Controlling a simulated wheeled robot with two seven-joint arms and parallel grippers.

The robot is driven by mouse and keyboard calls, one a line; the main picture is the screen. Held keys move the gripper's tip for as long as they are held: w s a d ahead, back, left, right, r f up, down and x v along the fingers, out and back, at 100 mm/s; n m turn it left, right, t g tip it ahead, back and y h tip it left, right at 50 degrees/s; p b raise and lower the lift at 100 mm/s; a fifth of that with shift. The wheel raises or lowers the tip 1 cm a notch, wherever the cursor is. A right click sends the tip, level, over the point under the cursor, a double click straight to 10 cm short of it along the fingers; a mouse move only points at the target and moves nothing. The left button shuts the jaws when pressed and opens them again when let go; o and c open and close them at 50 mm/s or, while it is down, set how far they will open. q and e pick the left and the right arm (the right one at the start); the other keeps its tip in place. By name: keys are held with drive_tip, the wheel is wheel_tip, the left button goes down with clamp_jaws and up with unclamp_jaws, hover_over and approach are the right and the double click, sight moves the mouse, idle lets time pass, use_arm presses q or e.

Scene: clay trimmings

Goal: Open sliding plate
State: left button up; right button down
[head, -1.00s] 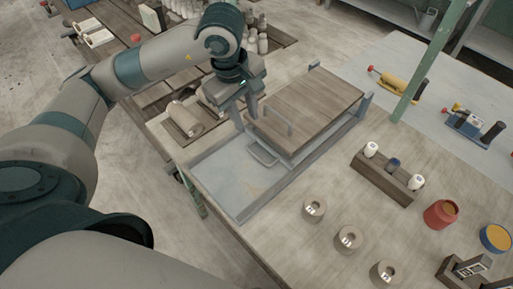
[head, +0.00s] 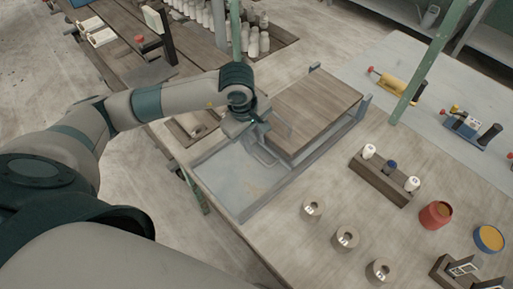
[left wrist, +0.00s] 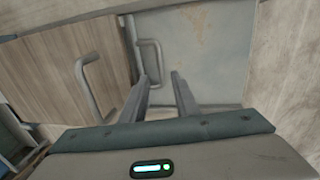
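A wooden plate (head: 318,100) lies on a grey metal frame over a shallow grey tray (head: 222,182). In the left wrist view the wooden plate (left wrist: 60,65) has a grey bar handle (left wrist: 88,88) near its edge. A second, smaller loop handle (left wrist: 152,45) lies lower, beside the bare tray floor; it also shows in the head view (head: 264,157). My left gripper (left wrist: 159,77) points down at this loop handle, with its fingers apart and nothing visibly held between them. Whether the left finger touches the loop cannot be told. My right gripper is not in view.
A dark rack (head: 384,178) with small pots stands right of the tray. A red jar (head: 435,214) and a yellow-topped tin (head: 489,239) are at right. A green post (head: 428,65) rises behind.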

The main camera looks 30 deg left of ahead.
sight(257, 155)
use_arm(q)
drive_tip(key=f, duration=0.2)
drive_tip(key=f+p, duration=0.1)
drive_tip(key=f, duration=0.1)
drive_tip(key=w+f, duration=0.1)
drive_tip(key=f, duration=0.1)
drive_tip(key=shift+d+f+p, duration=0.2)
drive_tip(key=shift+f+p, duration=0.05)
drive_tip(key=shift+p, duration=0.1)
clamp_jaws()
